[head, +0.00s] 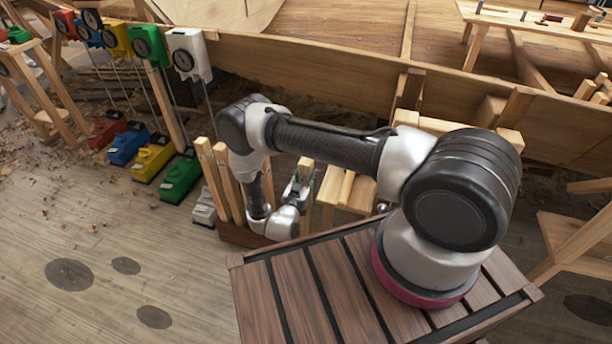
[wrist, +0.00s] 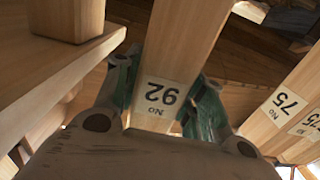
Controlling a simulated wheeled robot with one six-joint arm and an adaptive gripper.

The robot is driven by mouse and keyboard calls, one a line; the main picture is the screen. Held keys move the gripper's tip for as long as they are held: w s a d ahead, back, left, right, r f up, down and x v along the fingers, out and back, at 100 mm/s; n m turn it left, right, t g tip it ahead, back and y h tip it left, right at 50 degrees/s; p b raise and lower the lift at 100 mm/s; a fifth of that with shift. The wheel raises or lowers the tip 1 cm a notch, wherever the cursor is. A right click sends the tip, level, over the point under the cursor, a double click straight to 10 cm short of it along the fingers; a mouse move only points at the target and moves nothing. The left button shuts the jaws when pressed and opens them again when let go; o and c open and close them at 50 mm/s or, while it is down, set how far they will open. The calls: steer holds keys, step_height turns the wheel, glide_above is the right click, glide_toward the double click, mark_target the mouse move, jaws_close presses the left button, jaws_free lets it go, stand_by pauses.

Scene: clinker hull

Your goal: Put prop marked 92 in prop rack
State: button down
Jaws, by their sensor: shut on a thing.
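The prop marked 92 (wrist: 172,55) is a pale wooden bar with a white number label, upside down in the wrist view. My gripper (wrist: 162,92) is shut on it, with one finger on each side of the label. In the head view my gripper (head: 299,188) is low beyond the slatted deck, and the prop's top end (head: 306,163) shows above it. The prop's lower end is hidden. A low brown wooden box (head: 238,237), which looks like the prop rack, stands left of my gripper with upright bars in it. My arm hides part of it.
Upright wooden bars (head: 211,180) stand close on the left. Bars marked 75 (wrist: 278,104) are right of the held prop. A wooden ledge (wrist: 55,85) is close on its left. The hull planking (head: 330,80) runs behind. The floor at left (head: 110,230) is mostly clear.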

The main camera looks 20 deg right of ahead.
steer(key=shift+f, duration=0.25)
steer(key=c, duration=0.8)
jaws_free()
steer(key=v, duration=1.2)
